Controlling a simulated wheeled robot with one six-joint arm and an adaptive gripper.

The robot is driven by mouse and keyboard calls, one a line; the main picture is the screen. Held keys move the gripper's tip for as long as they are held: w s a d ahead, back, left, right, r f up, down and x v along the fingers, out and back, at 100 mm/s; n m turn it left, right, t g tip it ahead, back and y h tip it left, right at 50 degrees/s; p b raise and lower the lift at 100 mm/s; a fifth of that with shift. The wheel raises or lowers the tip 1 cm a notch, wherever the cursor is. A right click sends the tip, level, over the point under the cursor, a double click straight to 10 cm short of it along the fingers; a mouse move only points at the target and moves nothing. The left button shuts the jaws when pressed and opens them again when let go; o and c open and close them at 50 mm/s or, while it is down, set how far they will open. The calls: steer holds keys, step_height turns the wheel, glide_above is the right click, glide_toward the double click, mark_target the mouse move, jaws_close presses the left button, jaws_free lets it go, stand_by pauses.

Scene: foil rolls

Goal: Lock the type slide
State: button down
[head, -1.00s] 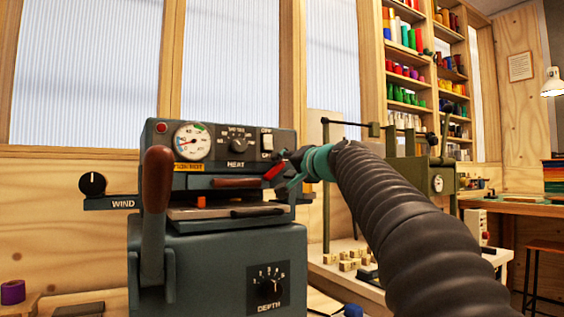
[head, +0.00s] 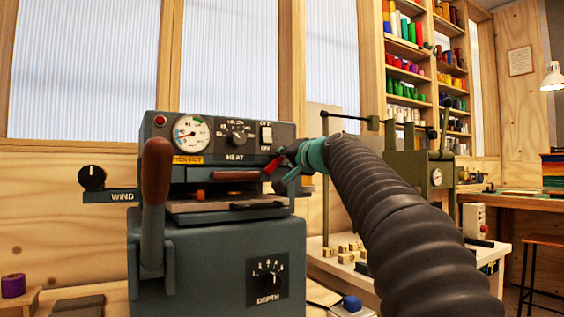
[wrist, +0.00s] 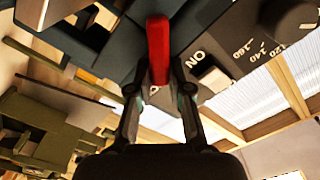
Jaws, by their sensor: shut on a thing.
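The hot-foil press (head: 220,250) stands at the centre left in the head view, with a dark slot under its control panel. A dark red bar-shaped handle (head: 235,176) lies across the front above the slot; I take it to be on the type slide. A small red lever (head: 272,165) sticks out at the right end of the press head. My gripper (head: 285,167) is at that lever. In the wrist view, the red lever (wrist: 159,45) stands between the two fingers of my gripper (wrist: 157,82), which are shut on it. The lever's pivot is hidden.
A tall wooden-handled lever (head: 154,190) stands at the press's front left. The WIND knob (head: 92,178) juts out left, and the DEPTH dial (head: 268,280) is low in front. A second green machine (head: 425,170) and small type blocks (head: 350,252) are behind my arm.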

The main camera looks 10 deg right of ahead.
steer(key=shift+n, duration=0.3)
steer(key=c, duration=1.1)
jaws_free()
steer(key=v, duration=1.2)
